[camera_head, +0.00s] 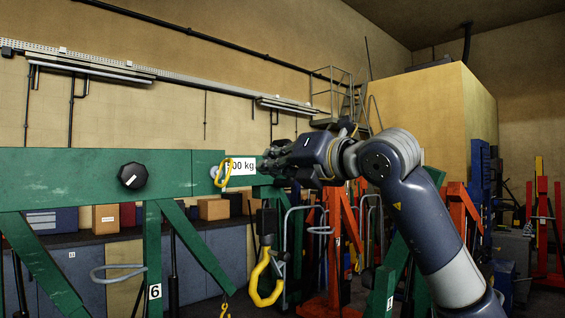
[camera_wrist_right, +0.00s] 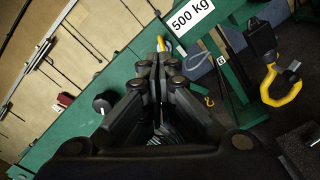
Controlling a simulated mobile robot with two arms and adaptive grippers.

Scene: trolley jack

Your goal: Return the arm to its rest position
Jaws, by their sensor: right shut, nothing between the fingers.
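My right gripper (camera_head: 272,160) reaches in from the right in the head view, in front of the green beam (camera_head: 85,175) and next to the "500 kg" label (camera_head: 241,167). In the right wrist view its fingers (camera_wrist_right: 160,62) are shut with nothing between them. A yellow ring (camera_head: 223,172) hangs at the beam just left of the fingertips, and a small part of it shows beyond them in the wrist view. I cannot tell how far apart they are. My left gripper is not in view.
A black knob (camera_head: 132,176) sits on the beam at left. A yellow hook (camera_head: 264,280) hangs below my right gripper. Orange stands (camera_head: 335,240) and green legs stand behind my arm. A workbench with boxes (camera_head: 213,209) lines the wall.

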